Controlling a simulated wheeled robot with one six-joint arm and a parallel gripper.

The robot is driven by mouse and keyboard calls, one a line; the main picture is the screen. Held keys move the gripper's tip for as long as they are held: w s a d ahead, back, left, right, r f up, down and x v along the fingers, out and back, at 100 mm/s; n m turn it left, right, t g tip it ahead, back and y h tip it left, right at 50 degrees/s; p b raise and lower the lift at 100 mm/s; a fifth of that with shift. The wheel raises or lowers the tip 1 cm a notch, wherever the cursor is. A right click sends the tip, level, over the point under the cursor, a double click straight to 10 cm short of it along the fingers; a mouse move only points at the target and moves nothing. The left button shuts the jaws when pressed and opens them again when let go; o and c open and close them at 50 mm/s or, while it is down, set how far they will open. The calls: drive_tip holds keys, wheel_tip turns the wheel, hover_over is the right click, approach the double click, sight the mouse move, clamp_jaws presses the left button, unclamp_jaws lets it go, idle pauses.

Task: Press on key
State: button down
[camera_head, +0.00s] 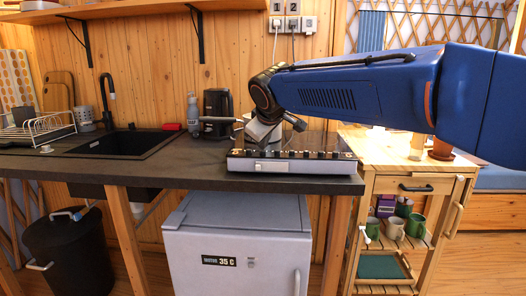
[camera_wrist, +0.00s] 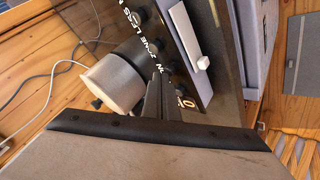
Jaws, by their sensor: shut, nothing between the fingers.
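A box-shaped device (camera_head: 292,167) with a dark top and a pale front lies on the dark counter. In the wrist view the white key (camera_wrist: 203,63) shows on the pale strip, and a lit orange marking (camera_wrist: 185,102) sits lower on the dark panel. I cannot tell for certain which is the on key. My gripper (camera_wrist: 158,76) is shut and empty, with its fingertips over the dark panel near the knobs. I cannot tell whether they touch it. In the head view its fingertips are hard to make out.
A silver-white cylinder (camera_wrist: 113,83) stands close to the fingertips. A sink (camera_head: 122,145) is at left, and a wooden cart (camera_head: 400,180) at right.

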sight(264, 155)
idle(0.5)
drive_tip(key=shift+r, duration=0.75)
drive_tip(key=shift+r, duration=2.5)
drive_tip(key=s+d+f+m+g, duration=0.1)
drive_tip(key=s+d+f+m, duration=0.1)
drive_tip(key=s+d+f, duration=0.4)
drive_tip(key=s+d+f+m+h, duration=0.1)
drive_tip(key=s+d+f, duration=0.1)
drive_tip(key=s+d, duration=0.5)
drive_tip(key=s+d+f+m+g, duration=0.1)
drive_tip(key=s+d+f+m, duration=0.2)
drive_tip(key=d, duration=0.6)
drive_tip(key=s+d+f+m+g, duration=0.1)
drive_tip(key=s+d+f, duration=0.4)
drive_tip(key=s+f, duration=0.5)
drive_tip(key=s+d+f+m+g, duration=0.1)
drive_tip(key=s+d+f+m, duration=0.3)
drive_tip(key=s+f, duration=0.6)
drive_tip(key=shift+s+d+h, duration=0.3)
drive_tip(key=shift+s+d, duration=0.35)
drive_tip(key=shift+s, duration=0.6)
